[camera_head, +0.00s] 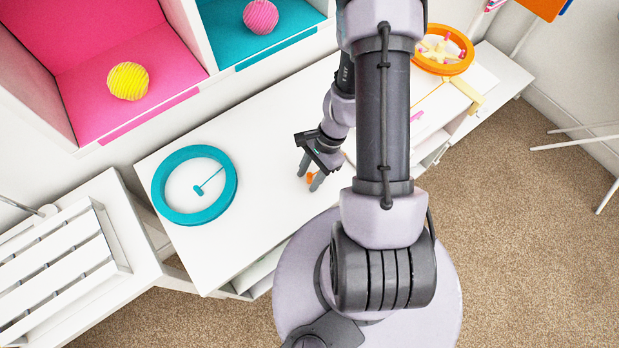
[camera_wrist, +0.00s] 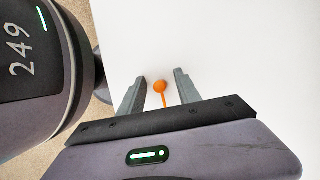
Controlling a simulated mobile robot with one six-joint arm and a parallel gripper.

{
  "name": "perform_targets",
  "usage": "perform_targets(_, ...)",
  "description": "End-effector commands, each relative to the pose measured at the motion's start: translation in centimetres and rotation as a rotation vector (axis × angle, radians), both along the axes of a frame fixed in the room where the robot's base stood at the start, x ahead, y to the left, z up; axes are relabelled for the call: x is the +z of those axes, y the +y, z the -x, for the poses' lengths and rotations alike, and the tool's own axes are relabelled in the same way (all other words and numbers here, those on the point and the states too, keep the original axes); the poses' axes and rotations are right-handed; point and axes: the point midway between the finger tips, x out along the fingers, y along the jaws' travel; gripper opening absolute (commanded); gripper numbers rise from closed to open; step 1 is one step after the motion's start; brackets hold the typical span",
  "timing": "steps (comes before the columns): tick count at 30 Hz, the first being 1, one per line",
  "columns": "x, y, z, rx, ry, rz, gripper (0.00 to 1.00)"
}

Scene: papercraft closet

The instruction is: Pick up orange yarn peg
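The orange yarn peg (camera_wrist: 159,87) has a round head and a thin stem, and lies on the white tabletop. In the wrist view it is between the two grey fingers of my gripper (camera_wrist: 158,86), with a gap on each side. The fingers are open. In the head view my gripper (camera_head: 311,177) is low over the front part of the white table, and a small orange bit of the peg (camera_head: 310,177) shows between its fingers. The arm hides part of the table to the right.
A teal round tray (camera_head: 160,190) with a teal peg lies on the left of the white table (camera_head: 262,140). An orange round tray (camera_head: 420,63) is at the back right. Pink and teal cubbies with a yellow ball (camera_head: 127,81) and a pink ball (camera_head: 261,16) stand behind.

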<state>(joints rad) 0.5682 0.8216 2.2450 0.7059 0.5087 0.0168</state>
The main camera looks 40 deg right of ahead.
Motion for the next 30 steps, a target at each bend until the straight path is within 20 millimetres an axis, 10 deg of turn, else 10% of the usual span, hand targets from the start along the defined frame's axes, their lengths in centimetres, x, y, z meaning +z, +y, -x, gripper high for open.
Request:
perform_targets(7,0.1,0.0,0.0,0.000,0.000,0.000,0.01)
perform_targets(30,4.0,-1.1,1.0,-0.003,0.000,0.000,0.00)
